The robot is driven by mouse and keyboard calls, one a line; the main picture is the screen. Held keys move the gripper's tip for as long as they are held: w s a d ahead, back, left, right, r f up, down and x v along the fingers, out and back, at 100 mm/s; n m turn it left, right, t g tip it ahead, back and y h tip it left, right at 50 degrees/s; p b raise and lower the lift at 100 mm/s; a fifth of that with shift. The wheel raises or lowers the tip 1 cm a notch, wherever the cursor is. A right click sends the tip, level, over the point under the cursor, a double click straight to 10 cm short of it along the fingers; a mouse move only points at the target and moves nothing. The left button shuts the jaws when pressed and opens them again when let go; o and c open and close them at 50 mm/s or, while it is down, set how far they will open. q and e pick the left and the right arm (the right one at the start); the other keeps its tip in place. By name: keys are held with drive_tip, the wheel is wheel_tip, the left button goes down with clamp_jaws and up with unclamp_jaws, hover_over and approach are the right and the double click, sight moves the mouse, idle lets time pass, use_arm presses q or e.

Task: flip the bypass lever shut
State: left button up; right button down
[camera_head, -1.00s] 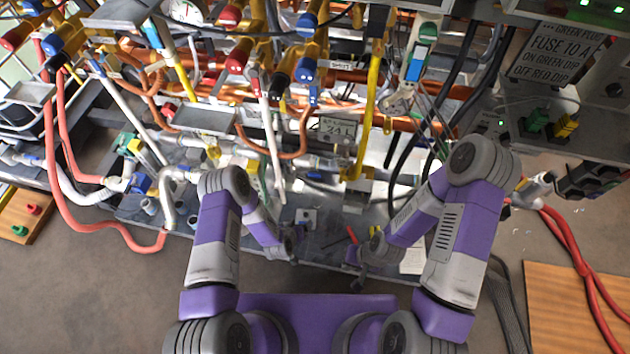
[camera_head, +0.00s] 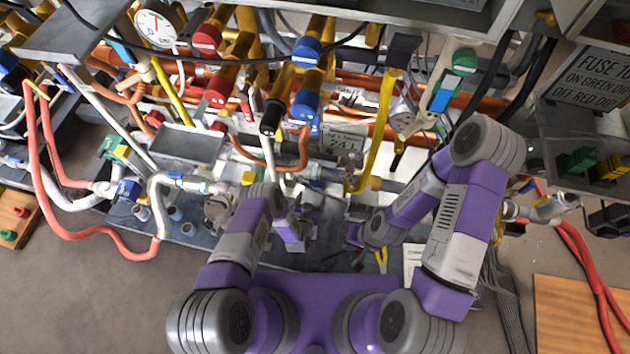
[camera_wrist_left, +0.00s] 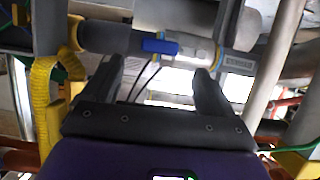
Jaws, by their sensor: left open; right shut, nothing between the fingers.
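In the left wrist view a short blue lever (camera_wrist_left: 160,47) sits on a grey horizontal pipe. A pale label (camera_wrist_left: 238,62) with dark lettering, too small to read surely, is on the pipe to its right. My left gripper (camera_wrist_left: 158,75) is open, its two fingers apart below the lever in the picture, with nothing between them. In the head view my left gripper (camera_head: 308,202) is low at the front of the pipework, and I cannot pick out the lever there. My right gripper (camera_head: 353,236) is shut and empty, lower and to the right.
Red and blue valve handles (camera_head: 207,40) and a round gauge (camera_head: 155,29) stand above. A grey tray (camera_head: 188,146) is left of centre. Red hoses (camera_head: 105,233) loop at left. A yellow strap (camera_wrist_left: 42,95) hangs left of the left gripper. Open floor (camera_head: 75,310) lies at lower left.

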sight(316, 186)
use_arm(q)
drive_tip(key=b+x, duration=0.2)
drive_tip(key=x, duration=0.3)
drive_tip(key=shift+f+b, duration=0.15)
drive_tip(key=shift+b, duration=0.2)
drive_tip(key=shift+w+d+f, duration=0.1)
drive_tip(key=shift+w+d, duration=0.05)
drive_tip(key=shift+w, duration=0.45)
drive_tip(key=c, duration=1.5)
